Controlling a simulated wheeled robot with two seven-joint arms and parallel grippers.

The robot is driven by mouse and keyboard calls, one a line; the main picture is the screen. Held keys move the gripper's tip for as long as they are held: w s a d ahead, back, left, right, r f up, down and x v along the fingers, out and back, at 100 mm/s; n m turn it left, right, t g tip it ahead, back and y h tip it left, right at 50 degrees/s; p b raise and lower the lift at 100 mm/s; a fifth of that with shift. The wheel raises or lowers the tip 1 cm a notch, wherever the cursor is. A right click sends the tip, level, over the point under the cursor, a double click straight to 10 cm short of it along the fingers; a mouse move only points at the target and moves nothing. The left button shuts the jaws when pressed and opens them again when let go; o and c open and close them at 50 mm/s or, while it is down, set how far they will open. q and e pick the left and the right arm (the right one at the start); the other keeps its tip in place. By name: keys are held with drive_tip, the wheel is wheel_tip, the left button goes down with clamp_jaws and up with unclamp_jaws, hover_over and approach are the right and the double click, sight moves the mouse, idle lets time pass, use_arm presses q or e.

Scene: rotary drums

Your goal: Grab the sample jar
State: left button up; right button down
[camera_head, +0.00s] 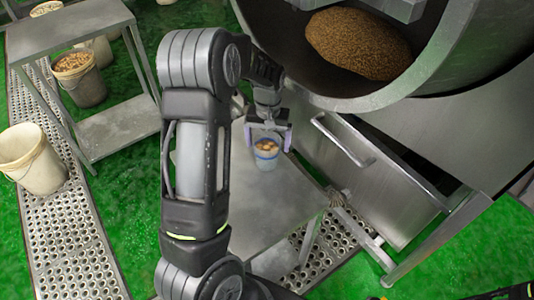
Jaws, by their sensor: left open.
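The sample jar (266,156) is a small clear-blue cup with brownish-orange contents. It stands upright on a grey metal table (240,213) below the drum. My left gripper (269,141) is directly above and around the jar's top, with its two fingers apart on either side of it. I cannot tell whether the fingers touch the jar. My left arm covers part of the table to the left. My right gripper is not in view.
A large metal drum (440,60) holding a brown granular heap (358,44) opens at the upper right. A metal box with a handle (345,140) is right of the jar. A steel side table (70,27) and buckets (30,160) stand left on green floor.

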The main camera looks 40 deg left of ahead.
use_arm(q)
wheel_tip(320, 180, down, 5)
drive_tip(key=shift+s+a+f+p, duration=0.1)
drive_tip(key=shift+f+p, duration=0.05)
drive_tip(key=shift+p, duration=0.4)
drive_tip(key=shift+c, duration=0.2)
drive_tip(key=c, duration=1.8)
